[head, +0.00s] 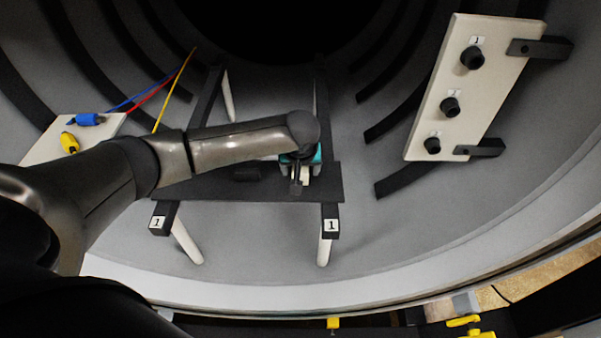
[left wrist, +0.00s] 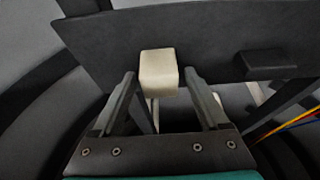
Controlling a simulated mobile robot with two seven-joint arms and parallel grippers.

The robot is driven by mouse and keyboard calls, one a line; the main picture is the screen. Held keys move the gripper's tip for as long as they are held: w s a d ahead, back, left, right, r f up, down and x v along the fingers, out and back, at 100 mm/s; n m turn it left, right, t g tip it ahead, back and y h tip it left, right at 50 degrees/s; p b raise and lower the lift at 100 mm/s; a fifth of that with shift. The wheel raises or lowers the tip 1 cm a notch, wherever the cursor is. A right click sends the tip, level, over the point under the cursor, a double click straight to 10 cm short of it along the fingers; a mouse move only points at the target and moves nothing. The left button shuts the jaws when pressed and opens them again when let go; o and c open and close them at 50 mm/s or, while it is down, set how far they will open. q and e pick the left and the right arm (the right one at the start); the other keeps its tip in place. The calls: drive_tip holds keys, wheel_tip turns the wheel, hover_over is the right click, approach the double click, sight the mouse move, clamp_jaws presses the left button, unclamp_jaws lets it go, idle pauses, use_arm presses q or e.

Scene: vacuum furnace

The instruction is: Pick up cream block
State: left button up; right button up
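The cream block (left wrist: 159,73) is at the edge of a dark plate in the left wrist view. In the head view only a small pale part of the block (head: 305,177) shows beneath my left gripper. My left gripper (head: 298,187) is over the plate. In the left wrist view its two fingers (left wrist: 159,78) stand apart, one on each side of the block, with a narrow gap showing on both sides. Whether the fingertips reach down beside the block is hard to tell. My right gripper is not in view.
The dark plate (head: 225,187) rests on a frame with white legs; a black block (head: 246,173) lies on it, left of the gripper. A white panel with black knobs (head: 472,85) stands right. A white board with blue and yellow connectors (head: 45,150) is at left, wires behind my arm.

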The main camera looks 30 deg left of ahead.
use_arm(q)
clamp_jaws()
idle(0.4)
drive_tip(key=shift+r, duration=0.1)
